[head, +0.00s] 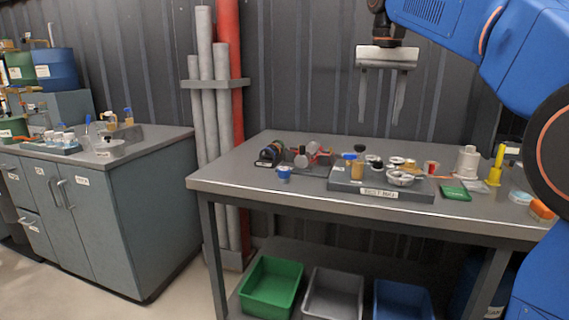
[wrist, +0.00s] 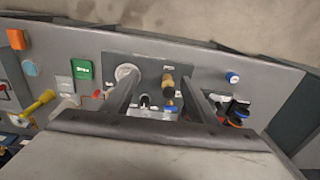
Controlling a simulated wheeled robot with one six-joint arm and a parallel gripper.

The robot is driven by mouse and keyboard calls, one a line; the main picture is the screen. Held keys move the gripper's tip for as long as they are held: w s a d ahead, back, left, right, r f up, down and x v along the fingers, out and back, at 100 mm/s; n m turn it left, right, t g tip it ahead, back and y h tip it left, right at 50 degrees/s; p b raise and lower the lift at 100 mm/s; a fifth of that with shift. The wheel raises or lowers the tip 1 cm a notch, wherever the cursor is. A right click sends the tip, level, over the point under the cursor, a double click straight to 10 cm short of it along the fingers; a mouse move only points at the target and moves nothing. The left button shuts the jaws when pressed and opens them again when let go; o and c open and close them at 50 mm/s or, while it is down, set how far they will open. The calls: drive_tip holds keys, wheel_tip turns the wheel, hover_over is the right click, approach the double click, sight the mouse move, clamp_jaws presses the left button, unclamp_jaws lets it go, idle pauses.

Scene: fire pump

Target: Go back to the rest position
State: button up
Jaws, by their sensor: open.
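My gripper (head: 382,95) hangs above the back of the grey workbench (head: 240,182) in the head view, fingers pointing down. Its two fingers are apart and nothing is between them. In the wrist view the gripper (wrist: 160,92) looks down over the bench, its fingers framing part of a labelled grey tray (wrist: 150,45). The fingers are well clear of everything on the bench.
A green box (head: 455,193), a yellow upright tool (head: 496,165) and a grey cylinder (head: 467,161) stand right of the tray. A small blue-topped item (head: 284,171) lies left. Bins (head: 271,287) sit below. A cabinet (head: 115,215) stands left; pipes (head: 204,120) run up the wall.

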drive_tip(key=s+d+f+n+t, duration=0.1)
drive_tip(key=s+d+f+t, duration=0.1)
drive_tip(key=s+f, duration=1.3)
drive_tip(key=s+d+f+n+t, duration=0.2)
drive_tip(key=s+d+f, duration=0.2)
drive_tip(key=s+f, duration=1.1)
wheel_tip(320, 180, down, 6)
drive_tip(key=shift+d+f, duration=0.15)
drive_tip(key=shift+s, duration=0.1)
